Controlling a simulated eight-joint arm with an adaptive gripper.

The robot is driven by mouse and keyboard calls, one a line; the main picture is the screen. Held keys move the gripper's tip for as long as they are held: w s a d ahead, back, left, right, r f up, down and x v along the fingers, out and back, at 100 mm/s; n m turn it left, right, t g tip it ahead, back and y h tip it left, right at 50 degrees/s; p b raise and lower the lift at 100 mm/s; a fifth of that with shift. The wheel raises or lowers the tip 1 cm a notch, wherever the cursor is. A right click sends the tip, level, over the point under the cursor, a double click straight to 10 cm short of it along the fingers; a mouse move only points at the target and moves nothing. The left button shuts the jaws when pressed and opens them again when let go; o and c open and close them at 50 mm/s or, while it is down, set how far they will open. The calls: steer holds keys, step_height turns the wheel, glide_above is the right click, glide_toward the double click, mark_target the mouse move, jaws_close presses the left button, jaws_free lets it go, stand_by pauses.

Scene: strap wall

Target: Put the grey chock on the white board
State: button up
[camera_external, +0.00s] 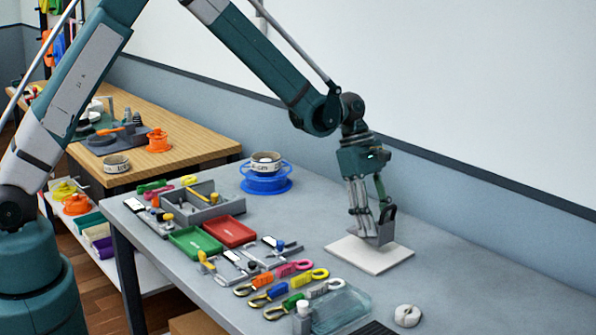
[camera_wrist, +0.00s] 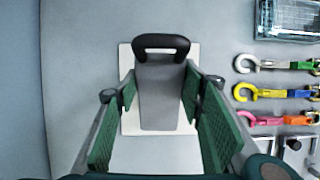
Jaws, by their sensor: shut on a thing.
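The grey chock (camera_wrist: 160,98), a block with a dark looped handle at one end, is between the green finger pads of my gripper (camera_wrist: 158,100) in the wrist view. My gripper is shut on it. The chock (camera_external: 379,238) also shows under my gripper (camera_external: 371,212) in the external view, partly hidden by the fingers. The white board (camera_external: 352,257) is a flat square on the table, directly below the chock. The chock's lower edge is at or just above the board; I cannot tell whether they touch.
Colored hooked straps (camera_external: 268,296) lie left and in front of the board. A clear tray (camera_external: 343,309) and a round white piece (camera_external: 407,315) are nearer the front. Red (camera_external: 230,232) and green (camera_external: 195,242) trays sit further left. The table behind the board is clear.

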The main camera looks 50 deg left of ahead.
steer(key=shift+f, duration=1.85)
steer(key=shift+f, duration=0.15)
steer(key=o, duration=1.1)
steer(key=shift+c, duration=0.2)
steer(key=shift+v, duration=6.15)
